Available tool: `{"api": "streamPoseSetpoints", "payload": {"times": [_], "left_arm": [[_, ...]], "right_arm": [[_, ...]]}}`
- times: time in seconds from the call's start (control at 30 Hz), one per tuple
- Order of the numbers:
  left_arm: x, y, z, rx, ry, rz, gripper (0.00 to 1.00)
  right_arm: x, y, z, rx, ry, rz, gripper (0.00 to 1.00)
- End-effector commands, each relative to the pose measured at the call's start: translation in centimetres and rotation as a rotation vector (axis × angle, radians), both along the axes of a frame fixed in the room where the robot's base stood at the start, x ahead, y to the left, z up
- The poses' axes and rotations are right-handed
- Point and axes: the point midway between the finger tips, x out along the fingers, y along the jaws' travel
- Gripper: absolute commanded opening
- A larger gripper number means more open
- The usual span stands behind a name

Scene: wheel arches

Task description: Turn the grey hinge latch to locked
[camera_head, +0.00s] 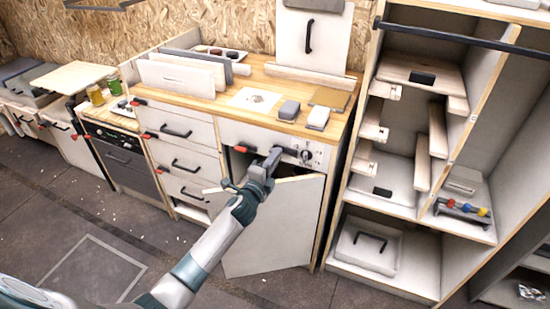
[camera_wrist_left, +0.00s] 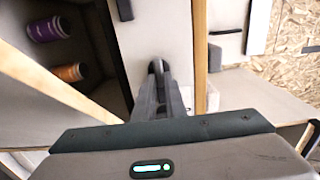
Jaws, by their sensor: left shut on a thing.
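The grey hinge latch (camera_head: 290,151) is on the white front panel under the worktop edge, beside a round dark part and small printed marks. My left gripper (camera_head: 275,154) is at the latch's left end and is shut on it. In the left wrist view the left gripper's fingers (camera_wrist_left: 157,75) lie close together over the pale panel. They hide much of the latch, so its exact angle is hard to tell. My right gripper is not in view.
Below the panel a cabinet door (camera_head: 275,235) stands ajar. A purple can (camera_wrist_left: 48,28) and an orange can (camera_wrist_left: 70,72) lie inside. A red catch (camera_head: 240,149) is to the left. A tall open shelf unit (camera_head: 344,205) stands to the right.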

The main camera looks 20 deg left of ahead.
Motion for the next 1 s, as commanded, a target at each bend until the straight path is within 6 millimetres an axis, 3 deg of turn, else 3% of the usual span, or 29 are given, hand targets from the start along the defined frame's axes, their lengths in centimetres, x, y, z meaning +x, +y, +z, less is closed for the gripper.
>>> {"api": "streamPoseSetpoints", "payload": {"times": [0.47, 0.5, 0.57, 1.0], "left_arm": [[0.0, 0.0, -0.1, 0.021, 0.000, 0.000, 0.00], [0.0, 0.0, -0.1, 0.021, 0.000, 0.000, 0.18], [0.0, 0.0, -0.1, 0.020, 0.000, 0.000, 0.30], [-0.4, 0.0, -0.1, 0.018, -0.001, 0.000, 0.30]], "right_arm": [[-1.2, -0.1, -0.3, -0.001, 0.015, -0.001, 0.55], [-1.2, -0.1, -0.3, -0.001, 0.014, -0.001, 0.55], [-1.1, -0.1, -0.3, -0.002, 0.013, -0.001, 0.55], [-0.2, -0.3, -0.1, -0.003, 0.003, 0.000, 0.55]]}}
